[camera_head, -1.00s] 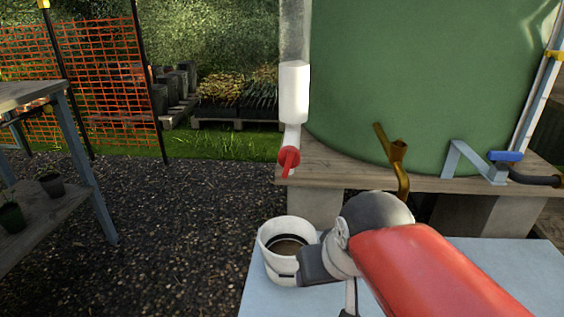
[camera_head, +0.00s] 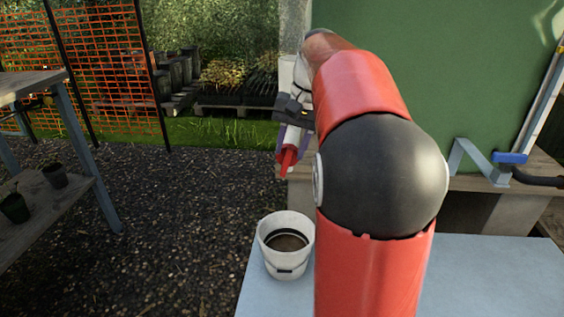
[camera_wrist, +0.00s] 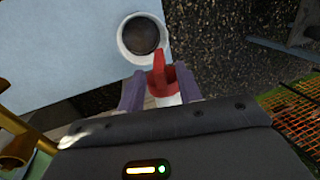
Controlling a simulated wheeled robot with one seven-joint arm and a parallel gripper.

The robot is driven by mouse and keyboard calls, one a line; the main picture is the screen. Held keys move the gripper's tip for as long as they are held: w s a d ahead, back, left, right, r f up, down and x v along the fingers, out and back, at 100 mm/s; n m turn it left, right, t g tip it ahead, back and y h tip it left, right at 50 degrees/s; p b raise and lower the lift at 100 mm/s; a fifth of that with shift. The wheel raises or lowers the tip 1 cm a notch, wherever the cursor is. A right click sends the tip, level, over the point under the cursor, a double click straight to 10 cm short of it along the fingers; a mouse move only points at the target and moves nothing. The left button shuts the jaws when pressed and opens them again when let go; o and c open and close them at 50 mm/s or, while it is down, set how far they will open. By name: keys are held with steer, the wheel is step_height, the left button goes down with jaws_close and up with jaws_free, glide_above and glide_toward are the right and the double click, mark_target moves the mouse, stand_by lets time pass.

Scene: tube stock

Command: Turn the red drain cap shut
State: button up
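The red drain cap (camera_head: 287,161), with a lever-like tab, sits at the lower end of a white downpipe (camera_head: 287,72), left of the green tank. In the head view my gripper (camera_head: 290,140) is at the cap from above, its purple fingers on either side of it. In the wrist view the red cap (camera_wrist: 162,76) lies between the two fingers of my gripper (camera_wrist: 160,86). The fingers stand apart, and a small gap seems to show at the left finger. Contact with the cap is not clear. My arm hides part of the pipe.
A white bucket (camera_head: 285,269) with dark contents stands below the cap on a pale blue surface (camera_head: 480,275). The green tank (camera_head: 450,70) rests on a wooden stand. A blue-handled valve (camera_head: 510,158) is at right. A bench with pots (camera_head: 55,176) is at left, gravel between.

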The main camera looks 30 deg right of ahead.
mark_target(283, 175)
steer(key=shift+x, duration=2.3)
steer(key=shift+c, duration=0.3)
jaws_close()
